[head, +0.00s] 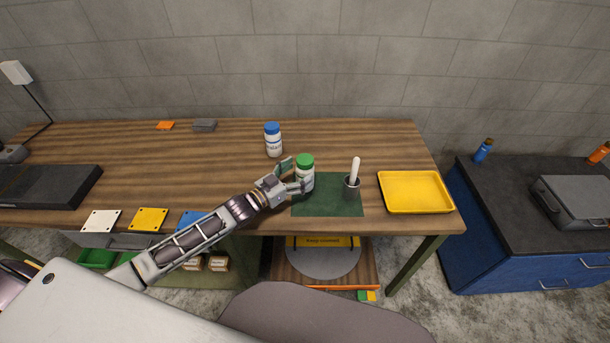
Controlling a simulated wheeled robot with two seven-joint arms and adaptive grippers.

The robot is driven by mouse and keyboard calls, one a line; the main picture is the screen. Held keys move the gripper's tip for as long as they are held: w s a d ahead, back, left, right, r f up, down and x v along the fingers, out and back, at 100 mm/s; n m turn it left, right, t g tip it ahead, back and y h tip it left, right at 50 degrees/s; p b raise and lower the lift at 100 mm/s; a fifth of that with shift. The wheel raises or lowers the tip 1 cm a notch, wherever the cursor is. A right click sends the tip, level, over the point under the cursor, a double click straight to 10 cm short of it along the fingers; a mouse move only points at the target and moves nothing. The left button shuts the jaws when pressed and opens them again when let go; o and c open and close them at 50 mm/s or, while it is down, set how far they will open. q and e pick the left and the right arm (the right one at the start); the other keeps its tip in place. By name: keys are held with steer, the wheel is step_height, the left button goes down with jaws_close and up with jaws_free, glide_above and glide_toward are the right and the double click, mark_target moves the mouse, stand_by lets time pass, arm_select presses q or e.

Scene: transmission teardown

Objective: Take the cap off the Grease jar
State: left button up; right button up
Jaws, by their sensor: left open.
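A white jar with a green cap (305,172) stands upright at the back left edge of a dark green mat (330,206) on the wooden table. The cap is on the jar. Its label is too small to read. A second white jar with a blue cap (273,140) stands further back and to the left. My left gripper (295,176) is open at the green-capped jar's left side, its fingers beside the jar body. I cannot tell whether they touch it. My right gripper is not in view.
A dark cup (351,189) holding a white-handled tool stands on the mat's right part. A yellow tray (415,192) lies to the right. White (101,220), yellow (148,219) and blue (190,221) plates line the front left edge. The table behind the jars is mostly clear.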

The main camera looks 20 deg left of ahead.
arm_select(q)
steer(key=shift+x, duration=0.9)
steer(key=shift+w+d, duration=0.25)
steer(key=shift+w, duration=0.6)
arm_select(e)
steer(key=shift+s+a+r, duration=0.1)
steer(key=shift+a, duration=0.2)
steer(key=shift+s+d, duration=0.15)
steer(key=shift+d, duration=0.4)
